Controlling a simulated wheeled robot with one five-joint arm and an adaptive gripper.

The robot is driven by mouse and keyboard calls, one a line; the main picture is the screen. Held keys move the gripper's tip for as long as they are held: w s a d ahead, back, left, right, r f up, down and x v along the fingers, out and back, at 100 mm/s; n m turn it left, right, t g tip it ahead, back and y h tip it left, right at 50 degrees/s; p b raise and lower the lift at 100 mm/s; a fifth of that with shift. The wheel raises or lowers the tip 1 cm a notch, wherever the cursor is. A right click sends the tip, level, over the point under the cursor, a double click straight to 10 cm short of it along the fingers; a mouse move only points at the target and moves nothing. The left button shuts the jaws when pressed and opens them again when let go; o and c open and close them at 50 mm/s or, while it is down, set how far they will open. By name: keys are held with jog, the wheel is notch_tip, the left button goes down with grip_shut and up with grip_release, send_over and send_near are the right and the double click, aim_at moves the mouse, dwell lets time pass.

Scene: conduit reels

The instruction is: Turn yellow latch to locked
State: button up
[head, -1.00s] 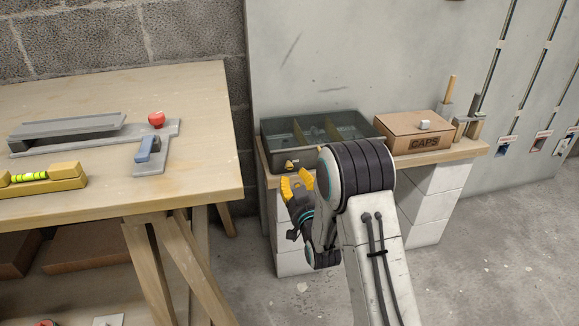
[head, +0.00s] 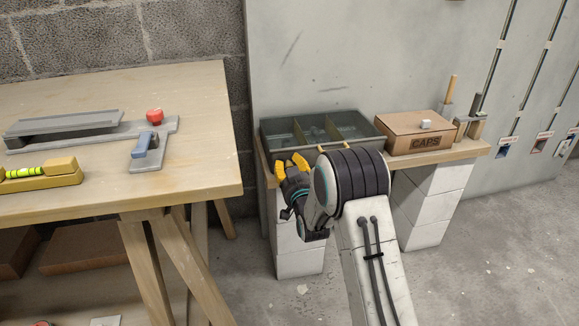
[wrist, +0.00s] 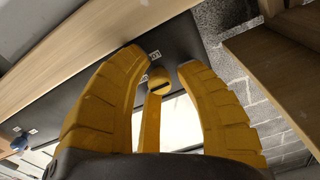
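The yellow latch (wrist: 158,80) shows in the wrist view as a round yellow hub with a dark slot and a straight yellow bar running down from it. It sits against a dark panel (wrist: 105,75) with small white labels, between my fingers. My gripper (wrist: 160,62) has two ribbed yellow fingers, spread apart on either side of the latch. Clear gaps show between fingers and latch; contact is not visible. In the head view my gripper (head: 291,164) is at the front left of the grey divided tray (head: 350,142), and the latch cannot be made out there.
The tray and a CAPS box (head: 415,142) stand on a wooden shelf (head: 455,156) on white blocks. A wooden workbench (head: 210,170) on the left holds a grey rail fixture, a red knob and a yellow level. A blue part (wrist: 20,143) shows at the wrist view's left.

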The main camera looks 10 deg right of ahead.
jog(key=shift+c, duration=0.2)
grip_shut()
dwell(0.4)
jog(key=m, duration=0.6)
jog(key=shift+r+m, duration=0.1)
jog(key=shift+m, duration=0.2)
jog(key=m, duration=1.1)
jog(key=shift+m, duration=0.3)
